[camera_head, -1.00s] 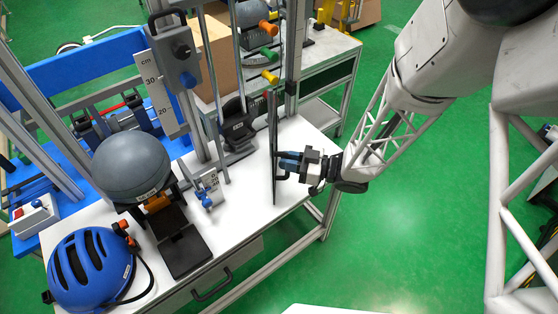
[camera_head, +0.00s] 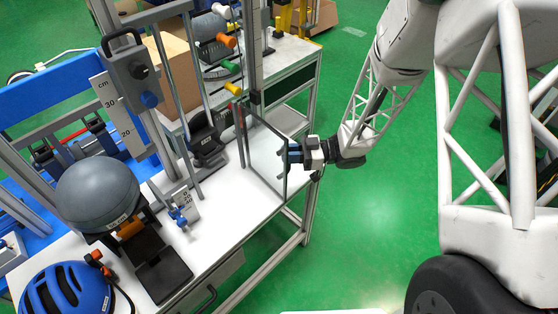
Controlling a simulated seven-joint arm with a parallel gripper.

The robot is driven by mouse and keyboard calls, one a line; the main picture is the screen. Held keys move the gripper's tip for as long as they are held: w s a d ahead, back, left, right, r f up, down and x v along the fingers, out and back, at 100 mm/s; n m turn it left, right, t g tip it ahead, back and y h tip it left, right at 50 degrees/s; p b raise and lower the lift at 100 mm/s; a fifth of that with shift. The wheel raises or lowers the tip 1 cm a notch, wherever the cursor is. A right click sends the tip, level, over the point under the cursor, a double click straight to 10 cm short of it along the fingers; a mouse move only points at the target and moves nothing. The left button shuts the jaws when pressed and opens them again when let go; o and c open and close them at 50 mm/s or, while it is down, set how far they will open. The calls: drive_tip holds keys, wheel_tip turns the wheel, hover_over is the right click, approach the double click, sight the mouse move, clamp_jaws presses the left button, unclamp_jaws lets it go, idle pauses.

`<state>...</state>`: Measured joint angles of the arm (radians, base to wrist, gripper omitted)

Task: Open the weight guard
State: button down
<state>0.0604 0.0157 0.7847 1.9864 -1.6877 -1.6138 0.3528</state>
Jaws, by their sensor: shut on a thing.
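The weight guard is a clear panel in a thin dark frame (camera_head: 286,178), standing upright at the right part of the white bench. Its left edge is at a dark upright beside the metal post, and its right edge stands out toward the bench's front right edge. My gripper (camera_head: 294,153) reaches in from the right and is shut at the guard's right edge, on what seems to be its handle. The fingers cover the handle, so its shape is hidden.
On the white bench (camera_head: 232,206) stand a dark clamp-like block (camera_head: 205,140), a grey dome (camera_head: 98,190) and a black plate (camera_head: 163,275). A blue helmet (camera_head: 66,292) lies at the lower left. Open green floor (camera_head: 370,220) lies to the right.

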drive_tip(key=shift+w+d+r, duration=0.1)
drive_tip(key=shift+w+d, duration=0.4)
drive_tip(key=shift+w, duration=0.4)
drive_tip(key=shift+w+d, duration=0.45)
drive_tip(key=shift+w, duration=0.45)
drive_tip(key=c, duration=1.1)
unclamp_jaws()
drive_tip(key=shift+d, duration=0.15)
drive_tip(key=d, duration=0.7)
drive_tip(key=shift+w+d, duration=0.2)
drive_tip(key=shift+d, duration=0.05)
